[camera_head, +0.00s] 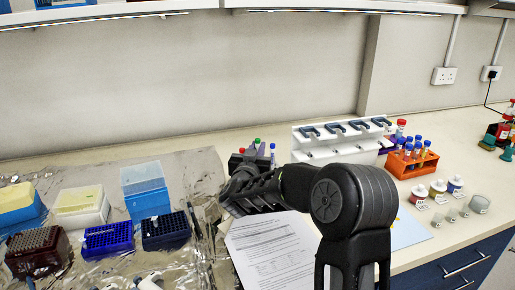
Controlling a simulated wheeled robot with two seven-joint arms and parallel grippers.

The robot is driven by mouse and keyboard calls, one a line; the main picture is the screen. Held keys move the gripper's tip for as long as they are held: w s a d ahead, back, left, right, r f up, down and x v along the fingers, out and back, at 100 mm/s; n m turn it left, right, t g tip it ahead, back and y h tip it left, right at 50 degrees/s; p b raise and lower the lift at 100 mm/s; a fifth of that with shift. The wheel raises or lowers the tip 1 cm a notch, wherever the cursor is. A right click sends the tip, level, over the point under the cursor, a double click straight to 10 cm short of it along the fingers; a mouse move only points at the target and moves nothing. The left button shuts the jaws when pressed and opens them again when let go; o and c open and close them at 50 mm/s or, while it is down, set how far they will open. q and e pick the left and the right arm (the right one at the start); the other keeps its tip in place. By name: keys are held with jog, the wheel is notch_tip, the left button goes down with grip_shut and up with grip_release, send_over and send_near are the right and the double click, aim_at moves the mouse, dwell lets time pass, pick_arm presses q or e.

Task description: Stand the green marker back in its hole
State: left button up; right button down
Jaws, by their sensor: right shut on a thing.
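My right arm comes in from the lower right, and its black gripper (243,165) is at the back middle of the bench. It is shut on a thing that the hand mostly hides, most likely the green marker. A green tip (257,141) shows just above the gripper, between a red-capped marker (242,151) and a blue-capped marker (273,148). The marker holder and its holes are hidden behind the gripper, so I cannot tell whether the green marker is in a hole. My left gripper is not in view.
A white pipette stand (338,146) is right of the gripper, with an orange tube rack (411,162) beyond. Printed paper (258,250) lies below the arm. Tip boxes, including a dark blue one (166,231), stand on foil at left. Small bottles (438,187) stand at right.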

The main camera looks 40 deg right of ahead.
jog(key=shift+f, duration=0.25)
jog(key=c, duration=1.3)
grip_release()
jog(key=shift+c, duration=0.2)
jog(key=b+v, duration=0.1)
jog(key=v, duration=0.6)
jog(key=shift+s+a, duration=0.25)
jog(key=shift+a, duration=0.05)
